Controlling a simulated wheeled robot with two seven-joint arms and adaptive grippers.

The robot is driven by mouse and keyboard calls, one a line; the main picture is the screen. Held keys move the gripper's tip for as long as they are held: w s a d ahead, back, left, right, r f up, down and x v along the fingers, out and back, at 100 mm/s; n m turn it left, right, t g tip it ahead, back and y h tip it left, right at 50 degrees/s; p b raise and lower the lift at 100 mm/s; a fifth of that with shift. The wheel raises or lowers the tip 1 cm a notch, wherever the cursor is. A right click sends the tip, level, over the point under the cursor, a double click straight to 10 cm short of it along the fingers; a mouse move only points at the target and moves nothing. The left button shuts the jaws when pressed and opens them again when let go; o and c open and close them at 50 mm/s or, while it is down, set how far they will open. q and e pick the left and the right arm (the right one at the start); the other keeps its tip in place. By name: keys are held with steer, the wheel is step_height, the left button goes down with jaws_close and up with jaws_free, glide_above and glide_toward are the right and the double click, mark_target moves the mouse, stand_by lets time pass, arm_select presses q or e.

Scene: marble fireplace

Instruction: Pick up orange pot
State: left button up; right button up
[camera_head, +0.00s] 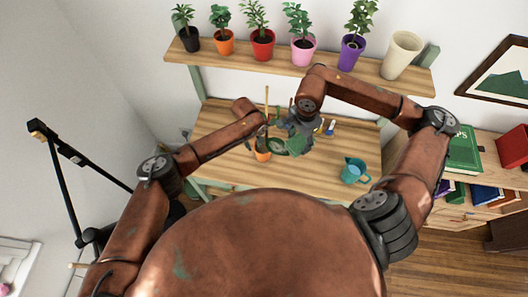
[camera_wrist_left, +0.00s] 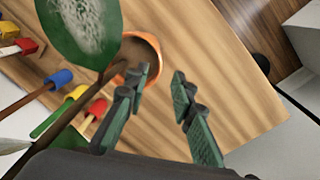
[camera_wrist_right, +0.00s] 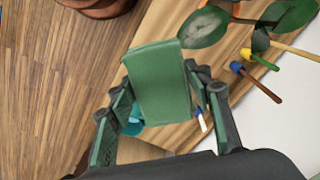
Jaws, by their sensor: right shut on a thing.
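An orange pot (camera_head: 262,154) with a plant stands on the wooden table, left of the middle, partly hidden by my left arm. Its open rim shows in the left wrist view (camera_wrist_left: 150,41), close beyond the left finger. My left gripper (camera_wrist_left: 160,82) is open and empty beside the pot, with bare table between its fingers. My right gripper (camera_wrist_right: 163,95) is shut on a green block (camera_wrist_right: 160,75), which also shows in the head view (camera_head: 297,147). A second orange pot (camera_head: 224,47) stands on the shelf, with a plant in it.
The shelf (camera_head: 290,72) above the table carries several potted plants and a cream pot (camera_head: 402,55). A teal watering can (camera_head: 354,170) stands at the table's right. Colour-handled tools (camera_wrist_left: 62,78) are near the pot. Large green leaves (camera_wrist_left: 80,30) hang close by.

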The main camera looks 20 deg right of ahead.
mark_target(255, 148)
arm_select(q)
steer(key=shift+w+d+f, duration=0.1)
steer(key=shift+w+f, duration=0.05)
steer(key=shift+f, duration=0.7)
steer(key=shift+w+d+f, duration=0.1)
steer(key=shift+f, duration=0.75)
steer(key=shift+w+d+f, duration=0.1)
steer(key=shift+w+f, duration=0.05)
steer(key=shift+f, duration=0.7)
steer(key=shift+c, duration=0.4)
jaws_close()
steer(key=shift+r, duration=0.1)
